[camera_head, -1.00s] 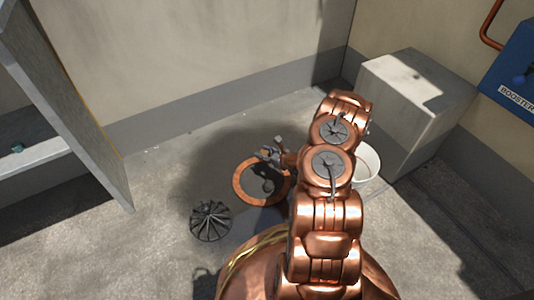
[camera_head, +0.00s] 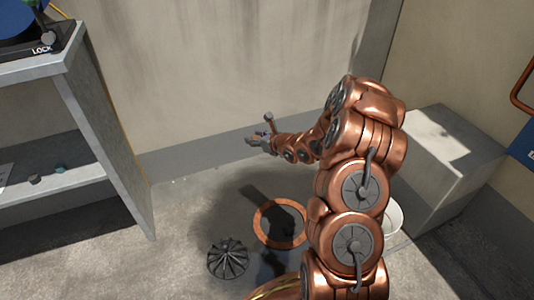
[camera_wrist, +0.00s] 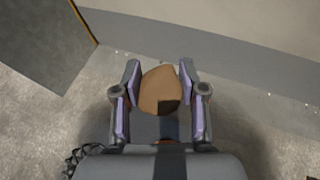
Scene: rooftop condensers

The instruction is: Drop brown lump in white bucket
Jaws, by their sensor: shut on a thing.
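My gripper (camera_wrist: 160,72) is shut on a brown lump (camera_wrist: 160,88), which sits between the two fingers in the wrist view. In the head view my gripper (camera_head: 257,140) is raised at the end of my bent arm, in front of the back wall. I cannot make out the lump there. The white bucket (camera_head: 394,218) stands on the floor to the right, partly hidden behind my arm. My gripper is well to the left of it and apart from it.
An orange ring (camera_head: 259,223) lies on the floor left of my arm, with a black spoked object (camera_head: 228,260) beside it. A grey shelf unit (camera_head: 110,150) stands at left. A grey block (camera_head: 455,175) stands at right behind the bucket. The floor before the wall is clear.

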